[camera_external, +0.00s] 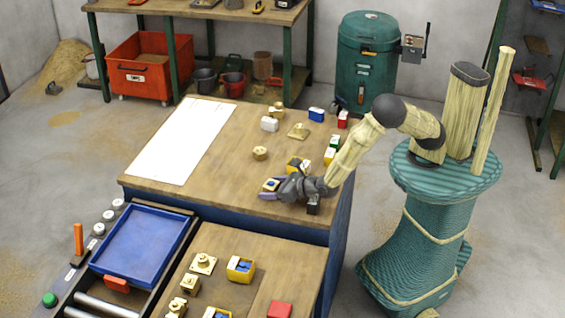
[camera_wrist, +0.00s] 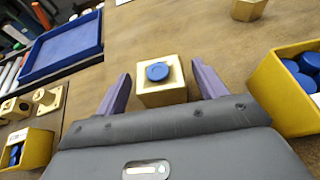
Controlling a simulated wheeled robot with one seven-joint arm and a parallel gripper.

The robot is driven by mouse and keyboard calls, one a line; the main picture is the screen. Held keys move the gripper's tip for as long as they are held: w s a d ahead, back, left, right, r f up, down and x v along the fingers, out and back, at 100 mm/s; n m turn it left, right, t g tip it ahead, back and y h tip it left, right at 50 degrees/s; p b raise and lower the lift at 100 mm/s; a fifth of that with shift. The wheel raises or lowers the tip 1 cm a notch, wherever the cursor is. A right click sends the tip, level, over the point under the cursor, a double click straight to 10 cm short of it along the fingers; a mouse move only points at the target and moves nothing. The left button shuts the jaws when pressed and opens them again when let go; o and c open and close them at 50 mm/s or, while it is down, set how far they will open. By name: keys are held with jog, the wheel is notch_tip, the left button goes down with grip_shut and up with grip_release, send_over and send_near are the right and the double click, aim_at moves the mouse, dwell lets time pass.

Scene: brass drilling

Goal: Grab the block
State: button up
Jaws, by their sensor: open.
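A brass-coloured block (camera_wrist: 160,94) with a round blue cap on top sits on the wooden tabletop. In the wrist view it lies between the two purple fingers of my gripper (camera_wrist: 160,92), which are open with a gap on each side. In the external view my gripper (camera_external: 267,190) is low at the near edge of the upper table. The block (camera_external: 271,184) shows there beside the fingers, partly hidden by them.
A yellow bin with blue round pieces (camera_wrist: 275,95) stands close right of my gripper. A white sheet (camera_external: 180,138) covers the table's left. A blue tray (camera_external: 142,245) sits lower left.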

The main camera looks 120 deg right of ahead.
aim_at(267, 182)
jog(key=shift+x, duration=1.2)
jog(key=shift+r, duration=0.15)
jog(key=shift+d, duration=0.1)
jog(key=c, duration=1.5)
jog(key=shift+r, duration=0.1)
notch_tip(267, 182, up, 10)
